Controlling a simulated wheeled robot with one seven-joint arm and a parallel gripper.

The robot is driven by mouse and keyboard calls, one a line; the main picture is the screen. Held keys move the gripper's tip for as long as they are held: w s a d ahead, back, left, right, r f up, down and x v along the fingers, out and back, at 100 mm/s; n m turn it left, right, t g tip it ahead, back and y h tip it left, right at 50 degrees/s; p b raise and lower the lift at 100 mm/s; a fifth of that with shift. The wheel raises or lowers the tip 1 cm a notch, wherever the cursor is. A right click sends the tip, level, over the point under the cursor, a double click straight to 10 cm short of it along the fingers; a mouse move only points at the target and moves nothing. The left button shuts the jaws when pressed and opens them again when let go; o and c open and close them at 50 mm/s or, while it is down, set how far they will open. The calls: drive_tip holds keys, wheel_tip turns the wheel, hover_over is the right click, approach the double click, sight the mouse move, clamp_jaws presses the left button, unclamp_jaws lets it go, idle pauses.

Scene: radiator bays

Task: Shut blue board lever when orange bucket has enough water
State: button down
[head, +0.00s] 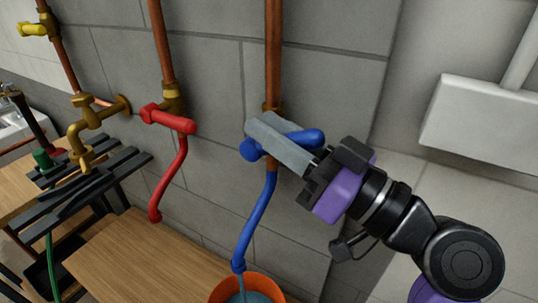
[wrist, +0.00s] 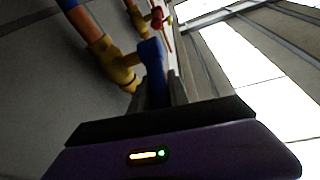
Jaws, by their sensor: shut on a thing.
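The blue lever (head: 305,138) sits on a copper pipe against the grey block wall. Its handle points to the right, roughly across the pipe. My gripper (head: 272,138) is shut on the lever, its grey fingers covering part of it. In the wrist view the blue lever (wrist: 151,58) shows between the fingers, beside a brass fitting. A blue spout (head: 257,222) hangs below and ends over the orange bucket (head: 277,283). A thin stream runs from the spout into the bucket. Blue-grey water shows inside; the bucket's lower part is out of frame, so its depth cannot be told.
A red lever (head: 168,118) with a red spout hangs left of the blue one. A brass tap (head: 85,135) and a yellow lever (head: 33,29) are farther left. A wooden bench (head: 140,255) runs below. A white box (head: 482,125) is on the right wall.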

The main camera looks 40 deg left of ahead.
drive_tip(key=shift+w+d+f+m+y+b, duration=0.1)
drive_tip(key=shift+d+f+m+y+b, duration=0.45)
drive_tip(key=shift+b, duration=1.8)
drive_tip(key=shift+a+f+n+y+b, duration=0.2)
drive_tip(key=shift+y+b, duration=0.7)
drive_tip(key=shift+b, duration=1.45)
drive_tip(key=shift+w+d+f+m+y+b, duration=0.1)
drive_tip(key=shift+d+f+m+y+b, duration=0.45)
drive_tip(key=shift+b, duration=1.8)
drive_tip(key=shift+a+r+n+y+b, duration=0.25)
drive_tip(key=shift+y+b, duration=0.25)
drive_tip(key=shift+b, duration=0.5)
drive_tip(key=shift+t+y+b, duration=0.3)
drive_tip(key=shift+t+b, duration=0.1)
drive_tip(key=shift+b, duration=0.65)
drive_tip(key=c, duration=1.5)
unclamp_jaws()
drive_tip(key=shift+r, duration=0.1)
drive_tip(key=shift+c, duration=0.2)
drive_tip(key=shift+d, duration=0.15)
drive_tip(key=v, duration=0.7)
drive_tip(key=shift+d+f+b, duration=0.2)
drive_tip(key=shift+f+b, duration=0.1)
drive_tip(key=shift+b, duration=0.15)
